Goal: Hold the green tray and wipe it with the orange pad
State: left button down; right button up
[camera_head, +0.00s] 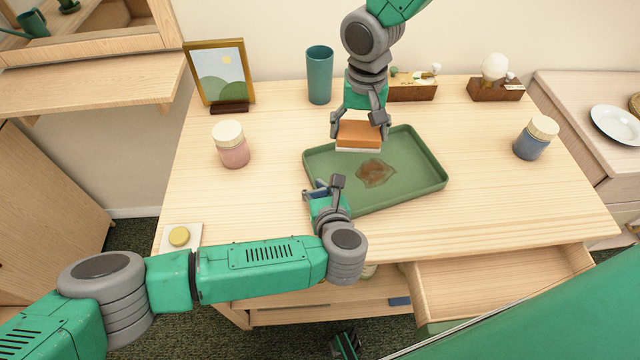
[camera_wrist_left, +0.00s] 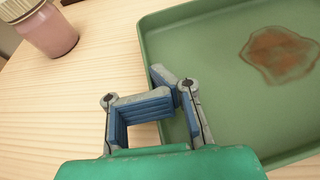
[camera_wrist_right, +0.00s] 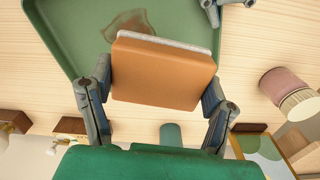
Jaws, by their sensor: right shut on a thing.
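The green tray (camera_head: 415,180) lies on the wooden desk with a brown stain (camera_head: 374,173) on its floor. My left gripper (camera_head: 322,190) is at the tray's near left side. In the left wrist view its fingers (camera_wrist_left: 165,92) are apart, with the tray's rim (camera_wrist_left: 150,50) between or beside them. My right gripper (camera_head: 360,126) is shut on the orange pad (camera_head: 360,132), which has a pale underside. It holds the pad at the tray's far left edge, behind the stain. The pad (camera_wrist_right: 163,72) sits between both fingers in the right wrist view. Whether it touches the tray is unclear.
A pink jar (camera_head: 232,146), picture frame (camera_head: 220,75) and teal cup (camera_head: 320,75) stand left of and behind the tray. A blue jar (camera_head: 535,138) stands right. A yellow disc (camera_head: 179,236) lies front left. An open drawer (camera_head: 500,285) juts out in front.

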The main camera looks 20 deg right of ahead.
pick_arm(q)
jog(key=shift+s+a+f, duration=0.15)
jog(key=shift+a+f, duration=0.1)
jog(key=shift+f, duration=0.4)
jog(key=c, duration=1.6)
grip_release()
jog(key=shift+s, duration=0.1)
jog(key=v, duration=0.8)
jog(key=d+r+v, duration=0.1)
jog(key=v, duration=0.3)
